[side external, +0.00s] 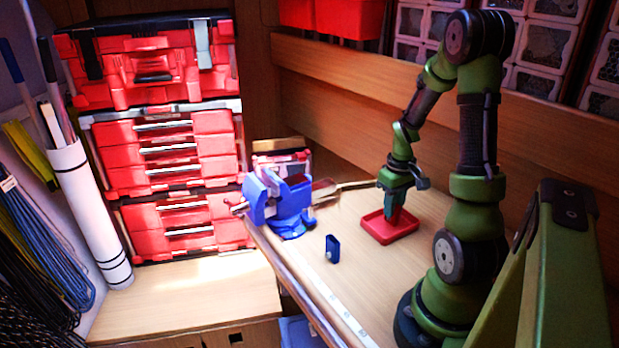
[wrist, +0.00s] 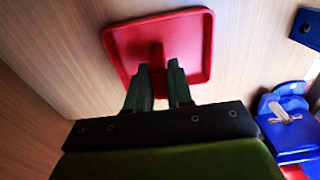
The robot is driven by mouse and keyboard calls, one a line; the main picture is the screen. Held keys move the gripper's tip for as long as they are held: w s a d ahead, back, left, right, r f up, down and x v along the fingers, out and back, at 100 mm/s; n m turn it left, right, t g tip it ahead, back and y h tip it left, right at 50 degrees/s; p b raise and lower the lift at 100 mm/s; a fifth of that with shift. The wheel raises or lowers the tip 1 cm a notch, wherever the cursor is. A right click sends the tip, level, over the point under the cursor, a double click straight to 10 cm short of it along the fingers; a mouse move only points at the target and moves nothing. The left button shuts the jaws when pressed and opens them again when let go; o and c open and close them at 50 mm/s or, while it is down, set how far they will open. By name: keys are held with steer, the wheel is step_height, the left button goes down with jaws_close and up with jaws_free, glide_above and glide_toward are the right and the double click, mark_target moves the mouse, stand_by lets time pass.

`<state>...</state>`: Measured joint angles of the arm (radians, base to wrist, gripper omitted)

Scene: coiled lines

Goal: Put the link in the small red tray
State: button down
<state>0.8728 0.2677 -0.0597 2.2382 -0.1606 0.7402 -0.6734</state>
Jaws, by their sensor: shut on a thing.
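The small red tray (side external: 390,228) lies on the wooden bench top, and it fills the upper middle of the wrist view (wrist: 195,30). My gripper (side external: 394,212) points down over the tray, its fingertips within the tray's outline. In the wrist view its two fingers (wrist: 158,72) are shut on a dark red piece, which I take as the link (wrist: 157,55). The fingers hide most of the link, and its red is close to the tray's. I cannot tell whether it touches the tray floor.
A small blue block (side external: 332,248) stands on the bench left of the tray. Red drawer cases (side external: 165,150) stand behind left. Bare bench surrounds the tray.

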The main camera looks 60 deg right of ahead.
steer(key=shift+f, duration=0.45)
steer(key=shift+f, duration=0.1)
steer(key=c, duration=1)
jaws_free()
step_height(320, 180, up, 12)
steer(key=w+a+r+t, duration=0.2)
steer(key=w+a+r, duration=0.1)
steer(key=a, duration=0.3)
steer(key=w+a+r+t, duration=0.1)
steer(key=w+a+r, duration=0.15)
steer(key=a, duration=0.35)
steer(key=a+r+t+y, duration=0.1)
steer(key=a+t, duration=0.1)
steer(key=a, duration=0.6)
steer(key=a+r+n+t+y, duration=0.1)
steer(key=a+r+t, duration=0.1)
steer(key=a, duration=0.6)
steer(key=shift+s+a+r, duration=0.25)
steer(key=shift+s+r, duration=0.05)
steer(key=shift+s, duration=0.15)
